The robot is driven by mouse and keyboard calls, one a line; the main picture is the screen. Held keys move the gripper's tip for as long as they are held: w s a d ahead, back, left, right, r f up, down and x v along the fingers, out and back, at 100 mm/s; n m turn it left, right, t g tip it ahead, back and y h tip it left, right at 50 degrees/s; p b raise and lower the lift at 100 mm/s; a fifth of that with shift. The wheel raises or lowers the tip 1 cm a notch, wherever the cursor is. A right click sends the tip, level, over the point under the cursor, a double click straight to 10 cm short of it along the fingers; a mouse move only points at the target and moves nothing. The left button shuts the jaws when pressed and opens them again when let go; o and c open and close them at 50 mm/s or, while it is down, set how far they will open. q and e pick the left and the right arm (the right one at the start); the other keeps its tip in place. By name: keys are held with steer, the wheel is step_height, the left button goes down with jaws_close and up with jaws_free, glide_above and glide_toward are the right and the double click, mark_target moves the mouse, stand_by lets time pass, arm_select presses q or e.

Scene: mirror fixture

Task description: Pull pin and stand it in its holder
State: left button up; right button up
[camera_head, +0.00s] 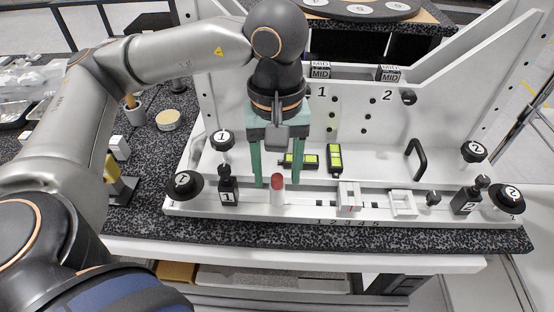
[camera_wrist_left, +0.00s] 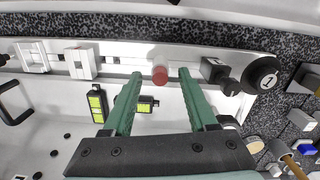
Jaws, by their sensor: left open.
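A white upright cylinder with a red top (camera_head: 277,190) stands on the fixture's front rail; I cannot tell whether it is the pin or its holder. Its red top also shows in the left wrist view (camera_wrist_left: 160,75). My left gripper (camera_head: 276,180) points down with green fingers apart and empty. In the left wrist view its fingertips (camera_wrist_left: 161,74) lie on either side of the red top, with gaps. Black blocks with knobs, labelled 1 (camera_head: 228,190) and 2 (camera_head: 467,199), stand at the rail's ends. My right gripper is out of view.
White brackets (camera_head: 349,196) and (camera_head: 403,203) sit on the rail right of the cylinder. Black-and-yellow blocks (camera_head: 334,160) lie behind it. A black handle (camera_head: 416,158) and round numbered knobs (camera_head: 184,185) stand on the fixture. The speckled table's front strip (camera_head: 330,236) is clear.

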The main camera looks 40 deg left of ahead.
mark_target(277, 174)
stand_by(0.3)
arm_select(q)
step_height(277, 174, up, 12)
steer(key=p, duration=0.2)
steer(key=shift+w+a+r, duration=0.2)
steer(key=shift+w+r, duration=0.05)
stand_by(0.5)
